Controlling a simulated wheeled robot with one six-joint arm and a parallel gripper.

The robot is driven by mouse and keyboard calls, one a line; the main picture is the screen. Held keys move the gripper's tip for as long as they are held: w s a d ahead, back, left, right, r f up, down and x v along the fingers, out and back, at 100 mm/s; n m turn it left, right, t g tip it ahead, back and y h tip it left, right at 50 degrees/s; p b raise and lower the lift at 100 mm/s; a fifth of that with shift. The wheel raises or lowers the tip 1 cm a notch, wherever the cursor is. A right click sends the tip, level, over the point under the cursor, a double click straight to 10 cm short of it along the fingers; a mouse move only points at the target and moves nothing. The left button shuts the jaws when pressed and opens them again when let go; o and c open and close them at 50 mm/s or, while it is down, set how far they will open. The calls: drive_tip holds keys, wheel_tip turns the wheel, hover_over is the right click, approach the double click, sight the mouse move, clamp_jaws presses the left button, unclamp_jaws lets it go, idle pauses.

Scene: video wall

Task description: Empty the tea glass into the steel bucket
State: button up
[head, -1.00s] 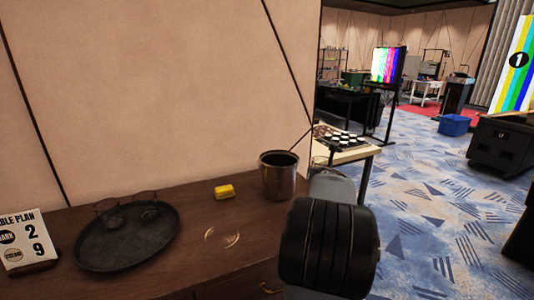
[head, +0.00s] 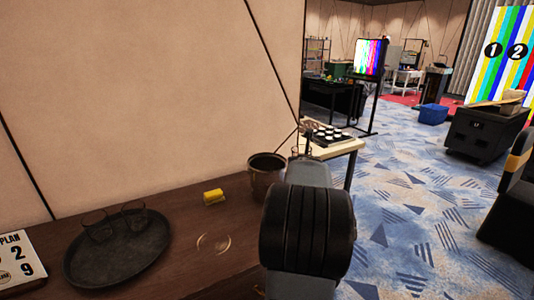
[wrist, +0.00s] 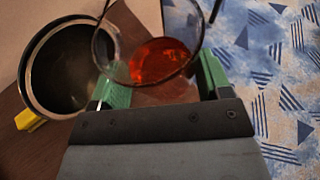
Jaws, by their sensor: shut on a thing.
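In the wrist view my gripper (wrist: 162,78) has its green fingers shut on a clear tea glass (wrist: 104,45). Red-orange tea (wrist: 160,60) is inside the glass. The steel bucket (wrist: 30,65) is just left of the held glass, its round mouth open and its inside dark. In the head view the bucket (head: 262,182) stands on the brown cabinet top near its right end, partly covered by my arm. My arm mostly hides the gripper and glass there. I cannot tell how far the glass is tilted.
A yellow block (head: 214,197) lies left of the bucket and also shows in the wrist view (wrist: 29,120). A dark round tray (head: 105,265) holds two glasses, beside a table-plan sign (head: 18,262). A side table (head: 345,147) with white-topped items stands behind. Patterned carpet lies right.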

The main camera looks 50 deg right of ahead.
sight(298, 154)
wheel_tip(298, 154, up, 2)
drive_tip(key=shift+w+a+r+p, duration=0.15)
drive_tip(key=shift+r+p, duration=0.1)
drive_tip(key=shift+p, duration=0.4)
drive_tip(key=shift+w+r+n+g+p, duration=0.15)
drive_tip(key=shift+r+n+g+p, duration=0.15)
drive_tip(key=shift+p, duration=0.1)
drive_tip(key=shift+w+a+n+g, duration=0.25)
drive_tip(key=shift+w+n+g, duration=0.2)
drive_tip(key=shift+n, duration=0.15)
drive_tip(key=w+r+n+p, duration=0.1)
drive_tip(key=a+g+h+p, duration=0.1)
drive_tip(key=shift+w+r+n+p, duration=0.35)
drive_tip(key=shift+w+n+p, duration=0.05)
drive_tip(key=shift+w+a+n+g+h, duration=0.1)
drive_tip(key=shift+w+n+g+h, duration=0.1)
drive_tip(key=shift+n+g+h, duration=0.6)
drive_tip(key=shift+n+g, duration=0.35)
drive_tip(key=shift+n, duration=0.15)
drive_tip(key=shift+w+f+n, duration=0.1)
drive_tip(key=shift+f+n, duration=0.15)
drive_tip(key=shift+n, duration=0.15)
drive_tip(key=shift+w+a+r+n+g+h+p, duration=0.1)
drive_tip(key=shift+r+n+g+h+p, duration=0.4)
drive_tip(key=shift+n+g, duration=0.1)
